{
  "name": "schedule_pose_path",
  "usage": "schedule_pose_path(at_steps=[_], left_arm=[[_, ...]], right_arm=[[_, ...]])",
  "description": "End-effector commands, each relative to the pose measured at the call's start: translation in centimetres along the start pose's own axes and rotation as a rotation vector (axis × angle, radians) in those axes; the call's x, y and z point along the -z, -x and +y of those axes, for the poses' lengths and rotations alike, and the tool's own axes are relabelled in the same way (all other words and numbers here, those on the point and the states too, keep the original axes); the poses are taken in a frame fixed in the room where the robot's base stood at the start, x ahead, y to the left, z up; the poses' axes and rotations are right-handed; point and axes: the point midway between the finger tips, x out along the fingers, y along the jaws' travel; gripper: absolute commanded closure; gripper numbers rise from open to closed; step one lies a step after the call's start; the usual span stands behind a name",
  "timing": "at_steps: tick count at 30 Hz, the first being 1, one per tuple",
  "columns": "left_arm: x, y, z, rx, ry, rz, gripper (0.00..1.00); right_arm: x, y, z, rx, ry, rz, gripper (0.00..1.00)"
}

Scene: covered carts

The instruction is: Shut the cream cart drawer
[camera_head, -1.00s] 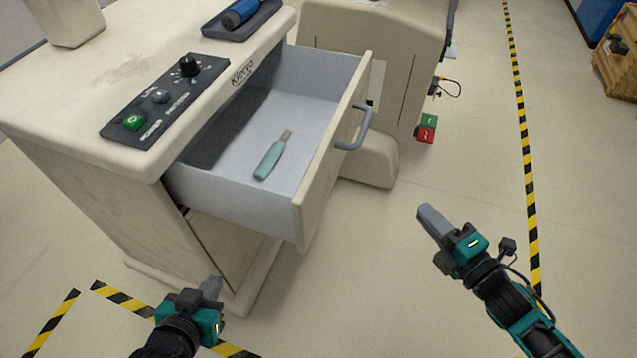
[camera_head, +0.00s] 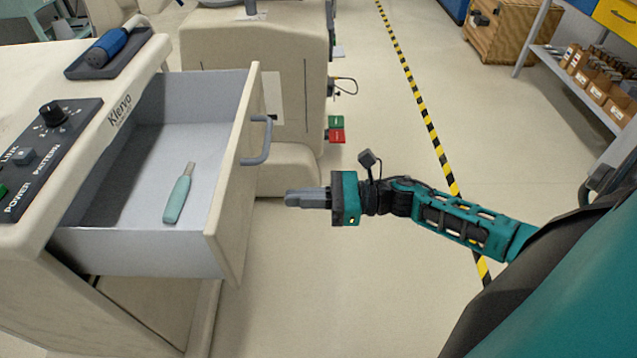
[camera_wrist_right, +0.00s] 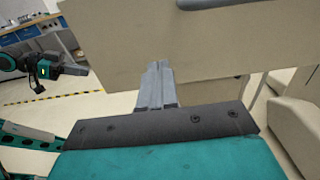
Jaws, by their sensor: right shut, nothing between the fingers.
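The cream cart drawer (camera_head: 236,185) stands well open from the cream cart (camera_head: 45,240), with a grey interior. A grey bar handle (camera_head: 262,142) is on its front. A teal-handled tool (camera_head: 179,197) lies on the drawer floor. My right gripper (camera_head: 290,198) is shut and empty, pointing left toward the drawer front with a gap between. In the right wrist view its fingers (camera_wrist_right: 155,85) point at the cream drawer front (camera_wrist_right: 205,50), and part of the handle (camera_wrist_right: 200,4) shows at the top edge. My left gripper is not in the head view; it shows in the right wrist view (camera_wrist_right: 80,70).
Another cream cabinet (camera_head: 230,65) stands behind the drawer, with green and red blocks (camera_head: 336,130) at its side. A blue tool (camera_head: 107,45) lies in a dark tray on the cart top. A shelf with boxes (camera_head: 600,90) is at the right. The floor right of the drawer is clear.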

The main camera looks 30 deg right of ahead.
Motion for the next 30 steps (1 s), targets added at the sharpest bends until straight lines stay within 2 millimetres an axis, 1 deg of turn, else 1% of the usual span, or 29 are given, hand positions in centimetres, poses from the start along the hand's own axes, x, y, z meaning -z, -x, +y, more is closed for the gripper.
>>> schedule_pose_path(at_steps=[1,6,9,12,17,26,30], left_arm=[[0.1,0.1,-0.1,0.001,-0.001,0.0,1.0],[0.1,0.2,-0.3,0.006,-0.003,0.002,1.0],[-0.1,0.2,-0.4,0.009,-0.004,-0.004,1.0],[-0.3,0.2,-0.4,0.01,-0.004,-0.01,1.0],[-0.4,0.3,-0.5,0.011,-0.004,-0.012,1.0],[-0.4,0.3,-0.5,0.012,-0.003,-0.011,1.0],[-0.5,0.2,-0.5,0.011,-0.002,-0.009,1.0]], right_arm=[[-0.2,-1.3,0.0,-0.001,0.001,-0.003,1.0],[-0.2,-4.6,0.0,0.0,-0.002,-0.003,1.0],[-0.2,-6.0,0.0,-0.001,-0.001,-0.002,1.0],[-0.1,-7.0,0.0,0.001,-0.002,-0.001,1.0],[0.0,-7.6,0.0,0.001,-0.001,0.0,1.0],[0.0,-7.7,0.0,0.001,-0.002,0.0,1.0],[0.0,-8.0,0.0,0.001,-0.002,-0.001,1.0]])
